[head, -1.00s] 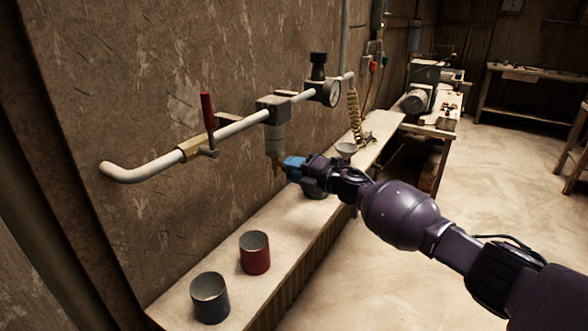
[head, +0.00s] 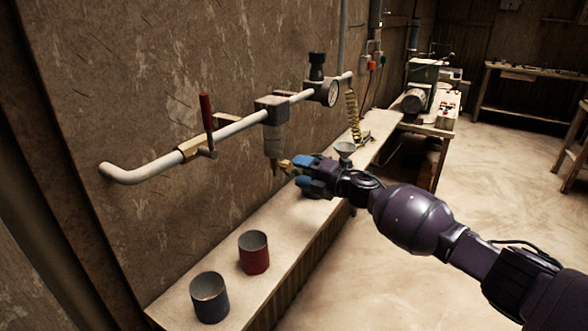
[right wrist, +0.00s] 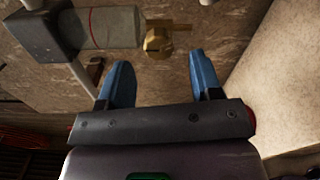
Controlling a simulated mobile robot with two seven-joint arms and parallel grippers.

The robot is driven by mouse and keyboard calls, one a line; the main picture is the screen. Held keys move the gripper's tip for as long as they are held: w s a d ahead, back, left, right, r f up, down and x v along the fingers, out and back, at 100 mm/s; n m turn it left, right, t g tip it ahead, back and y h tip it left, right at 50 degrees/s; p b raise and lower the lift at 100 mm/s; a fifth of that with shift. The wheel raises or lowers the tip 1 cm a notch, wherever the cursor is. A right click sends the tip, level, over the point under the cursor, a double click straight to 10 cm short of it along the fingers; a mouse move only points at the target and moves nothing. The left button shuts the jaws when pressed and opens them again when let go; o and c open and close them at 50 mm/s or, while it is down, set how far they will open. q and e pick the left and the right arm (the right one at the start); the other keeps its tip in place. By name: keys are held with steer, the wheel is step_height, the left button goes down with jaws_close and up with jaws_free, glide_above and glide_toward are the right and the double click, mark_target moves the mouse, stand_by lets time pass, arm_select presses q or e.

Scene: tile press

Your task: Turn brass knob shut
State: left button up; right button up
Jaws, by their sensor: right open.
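The brass knob (head: 286,165) sits at the lower end of the clear filter bowl (head: 273,141), which hangs under a grey block (head: 272,110) on the white pipe. My right gripper (head: 300,171) is just to the right of the knob, its blue fingers spread and empty. In the right wrist view the knob (right wrist: 160,40) lies just beyond the open fingertips (right wrist: 160,65), roughly in line with the gap between them and apart from both. The bowl (right wrist: 108,27) lies to its left there. My left gripper is not in view.
A red-handled valve (head: 207,112) and a gauge (head: 332,93) sit on the same pipe (head: 140,171). A funnel (head: 345,149) is behind my gripper. The floor at right is clear.

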steer(key=v, duration=0.8)
steer(key=shift+a, duration=0.1)
step_height(320, 180, up, 5)
steer(key=w+m+t+h, duration=0.1)
steer(key=m+t, duration=0.3)
steer(key=m, duration=0.1)
steer(key=s+d+f+m+g+h, duration=0.1)
steer(key=s+d+f+m+h, duration=0.3)
steer(key=s+f+m, duration=0.4)
steer(key=s+d+f+m+g+h, duration=0.1)
steer(key=s+d+f+m+h, duration=0.3)
steer(key=s+f+m, duration=0.4)
steer(key=s+d+f+m+g+h, duration=0.1)
steer(key=s+d+f+m+h, duration=0.3)
steer(key=s+f, duration=1.4)
steer(key=s+m+h, duration=0.1)
steer(key=s+m, duration=0.3)
steer(key=s, duration=0.3)
steer(key=shift+s+d+m+h, duration=0.25)
steer(key=shift+d+m+h, duration=0.05)
steer(key=shift+m+h, duration=0.1)
